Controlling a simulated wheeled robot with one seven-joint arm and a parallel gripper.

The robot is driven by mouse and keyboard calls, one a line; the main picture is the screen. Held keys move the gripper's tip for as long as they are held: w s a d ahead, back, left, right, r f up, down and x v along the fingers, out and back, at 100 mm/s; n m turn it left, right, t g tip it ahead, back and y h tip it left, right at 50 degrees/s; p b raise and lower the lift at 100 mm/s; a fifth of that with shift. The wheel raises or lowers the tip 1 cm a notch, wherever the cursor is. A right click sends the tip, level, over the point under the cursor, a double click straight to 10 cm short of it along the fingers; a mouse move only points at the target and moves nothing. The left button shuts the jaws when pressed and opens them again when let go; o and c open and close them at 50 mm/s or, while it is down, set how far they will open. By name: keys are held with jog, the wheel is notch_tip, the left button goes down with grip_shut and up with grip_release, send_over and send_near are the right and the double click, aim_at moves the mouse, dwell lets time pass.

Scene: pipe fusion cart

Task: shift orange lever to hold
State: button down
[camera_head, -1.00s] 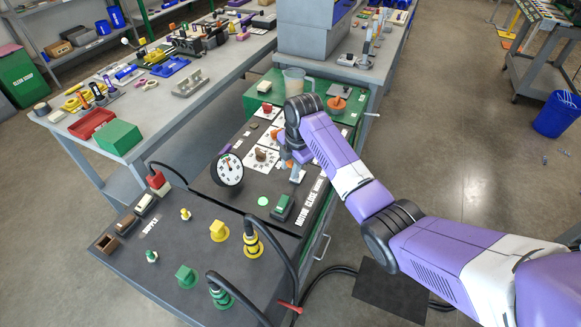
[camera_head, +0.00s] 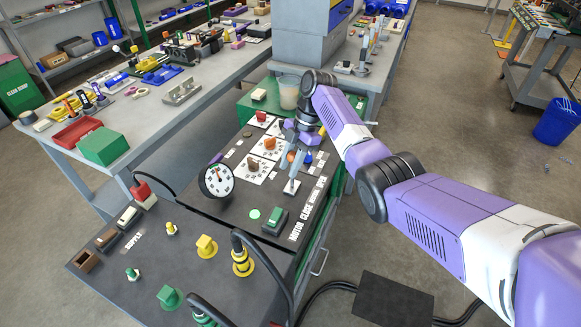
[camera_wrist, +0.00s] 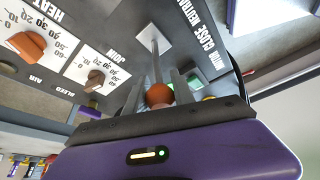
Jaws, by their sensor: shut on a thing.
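The orange lever has a round orange knob (camera_wrist: 158,96), which sits between the two fingers of my gripper (camera_wrist: 157,92) in the wrist view. In the head view the orange lever (camera_head: 291,157) shows partly beside my gripper (camera_head: 298,152), which hides much of it. My gripper is shut on the knob. A pale slot plate (camera_head: 292,187) lies on the dark panel under the lever, beside the printed words CLOSE, NEUTRAL and OPEN. I cannot make out a HOLD label.
A round gauge (camera_head: 217,180) stands left of the lever. A green switch (camera_head: 276,219) sits in front of it. Brown dial knobs (camera_head: 253,163) lie to the left and behind. Black cables (camera_head: 265,262) rise at the cart's front. A clear jug (camera_head: 288,92) stands behind.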

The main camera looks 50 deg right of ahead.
jog(key=shift+s, duration=0.1)
jog(key=c, duration=1.1)
grip_release()
jog(key=shift+o, duration=0.2)
jog(key=b+v, duration=0.1)
jog(key=v, duration=0.6)
jog(key=shift+r, duration=0.4)
jog(key=shift+d, duration=0.15)
